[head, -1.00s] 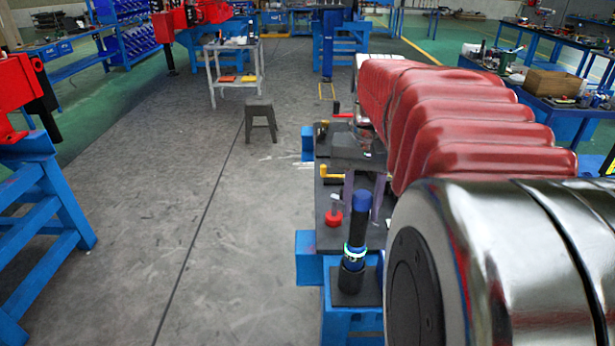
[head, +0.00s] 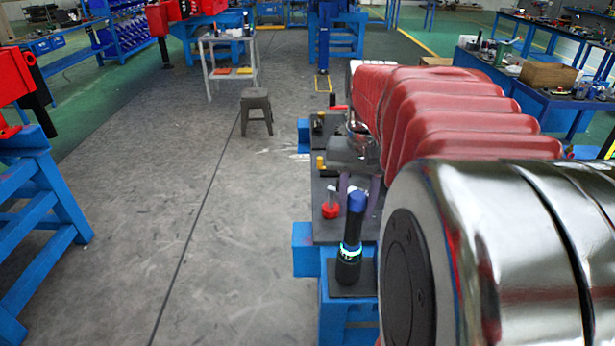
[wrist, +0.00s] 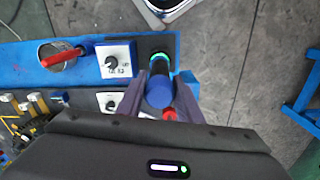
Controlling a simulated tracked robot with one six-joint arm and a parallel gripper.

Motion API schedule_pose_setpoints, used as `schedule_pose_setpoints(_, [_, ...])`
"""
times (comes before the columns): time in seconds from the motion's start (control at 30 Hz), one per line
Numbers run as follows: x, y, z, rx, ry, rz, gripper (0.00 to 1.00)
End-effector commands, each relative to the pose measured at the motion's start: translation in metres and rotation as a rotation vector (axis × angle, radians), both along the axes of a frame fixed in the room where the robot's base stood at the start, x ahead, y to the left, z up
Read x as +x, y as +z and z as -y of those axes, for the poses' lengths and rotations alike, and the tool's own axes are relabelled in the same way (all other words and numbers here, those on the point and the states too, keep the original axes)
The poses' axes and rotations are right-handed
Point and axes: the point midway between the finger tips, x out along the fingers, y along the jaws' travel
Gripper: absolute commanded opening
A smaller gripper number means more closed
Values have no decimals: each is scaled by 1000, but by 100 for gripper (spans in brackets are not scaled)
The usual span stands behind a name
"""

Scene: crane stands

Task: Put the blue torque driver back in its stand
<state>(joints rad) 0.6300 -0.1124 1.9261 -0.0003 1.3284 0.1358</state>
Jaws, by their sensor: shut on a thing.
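The blue torque driver (head: 353,222) stands upright, with a blue cap, a black body and a glowing green ring low down. Its lower end is in the black stand (head: 347,272) on a dark plate at the near end of the bench. How deep it sits is hard to tell. In the wrist view the driver's blue cap (wrist: 160,92) lies between the two purple-grey fingers of my gripper (wrist: 162,84), which is shut on it. In the head view the fingers are partly hidden behind the driver and beside my arm.
A red knob (head: 330,209) stands on the bench just behind the driver. The wrist view shows a white dial panel (wrist: 115,60) and a red-handled tool (wrist: 62,58) along the blue bench. A grey stool (head: 256,108) stands on the open floor to the left.

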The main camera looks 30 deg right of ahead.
Motion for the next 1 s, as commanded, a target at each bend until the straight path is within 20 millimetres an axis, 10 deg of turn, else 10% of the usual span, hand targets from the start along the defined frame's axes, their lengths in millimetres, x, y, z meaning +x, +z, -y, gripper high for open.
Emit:
schedule_pose_setpoints(0.33, [0,0,0,-1,0,1,54])
schedule_pose_setpoints(1.0, [0,11,0,-1,0,1,54])
